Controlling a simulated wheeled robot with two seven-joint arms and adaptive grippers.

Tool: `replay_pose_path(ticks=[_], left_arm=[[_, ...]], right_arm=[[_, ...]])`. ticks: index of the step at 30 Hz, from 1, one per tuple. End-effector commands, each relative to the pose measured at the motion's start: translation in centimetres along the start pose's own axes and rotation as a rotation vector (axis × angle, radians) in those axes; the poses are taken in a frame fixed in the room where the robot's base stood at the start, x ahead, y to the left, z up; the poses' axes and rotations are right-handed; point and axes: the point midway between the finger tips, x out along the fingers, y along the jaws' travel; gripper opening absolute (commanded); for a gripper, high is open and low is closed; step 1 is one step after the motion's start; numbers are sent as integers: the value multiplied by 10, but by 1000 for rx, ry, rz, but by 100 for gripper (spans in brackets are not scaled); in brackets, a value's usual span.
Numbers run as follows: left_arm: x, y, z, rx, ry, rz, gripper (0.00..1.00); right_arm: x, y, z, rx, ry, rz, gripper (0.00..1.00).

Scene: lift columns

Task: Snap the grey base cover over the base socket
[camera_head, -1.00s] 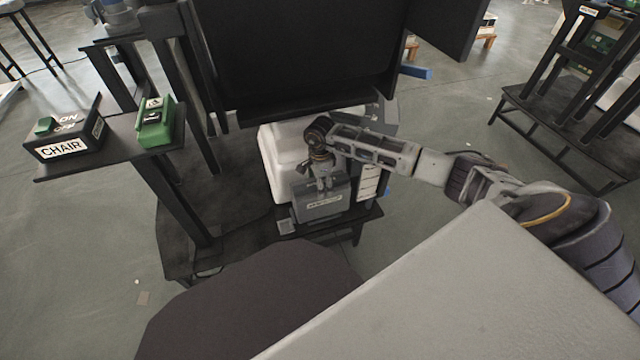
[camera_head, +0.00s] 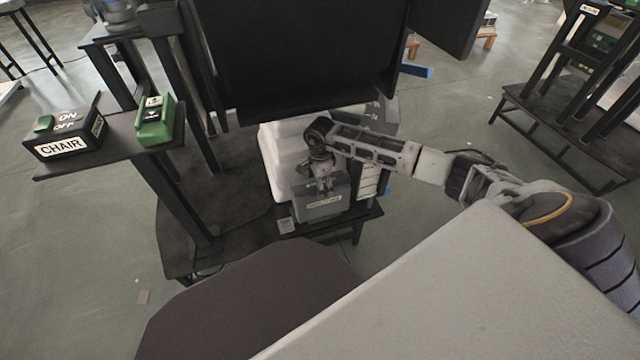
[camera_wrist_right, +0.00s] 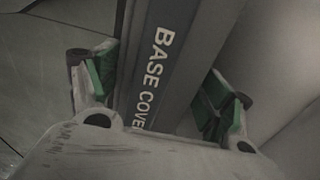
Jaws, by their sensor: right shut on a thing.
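The grey base cover (camera_head: 322,204) is a boxy piece with a pale label, low in front of a white housing in the head view. My right gripper (camera_head: 325,182) reaches down onto it from above. In the right wrist view, the cover (camera_wrist_right: 160,65) shows the lettering "BASE COVE" and lies between the green-padded fingers of my right gripper (camera_wrist_right: 160,95). The gripper is shut on it. I cannot make out the base socket; the cover and my arm block that area, and I cannot tell whether the cover is seated. My left gripper is not in view.
A white housing (camera_head: 272,170) stands behind the cover, under a large black panel (camera_head: 300,60). A small grey block (camera_head: 286,225) sits beside the cover. At left, a shelf holds a CHAIR switch box (camera_head: 65,135) and a green switch (camera_head: 155,122).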

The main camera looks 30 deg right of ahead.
Motion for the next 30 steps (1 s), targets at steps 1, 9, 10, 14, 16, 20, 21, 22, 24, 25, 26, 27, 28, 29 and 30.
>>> replay_pose_path(ticks=[1,9,10,14,16,20,21,22,24,25,26,27,28,29,30], left_arm=[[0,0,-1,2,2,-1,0],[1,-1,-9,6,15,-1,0],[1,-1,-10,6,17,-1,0],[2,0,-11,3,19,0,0],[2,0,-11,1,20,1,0],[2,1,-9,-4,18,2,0],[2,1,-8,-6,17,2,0],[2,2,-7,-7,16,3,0],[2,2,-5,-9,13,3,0],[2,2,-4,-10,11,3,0],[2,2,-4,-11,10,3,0],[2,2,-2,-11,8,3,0],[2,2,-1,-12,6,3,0],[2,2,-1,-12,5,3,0],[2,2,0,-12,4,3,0]], right_arm=[[-1,0,0,0,0,-1,47],[0,-1,0,0,0,-1,47],[0,-1,0,0,0,-1,47],[2,-1,0,0,0,-2,47],[3,-1,0,0,-1,-2,47],[4,-1,0,0,-1,-2,47],[4,-1,0,0,-1,-2,47],[4,-1,0,0,-1,-2,47],[4,-1,0,0,-1,-1,47],[4,-1,0,0,0,-1,47],[4,-1,0,0,0,-1,47],[4,-1,0,0,0,-1,47],[4,-1,0,0,0,-1,47],[4,-1,0,0,0,-1,47],[4,-1,0,0,0,-1,47]])
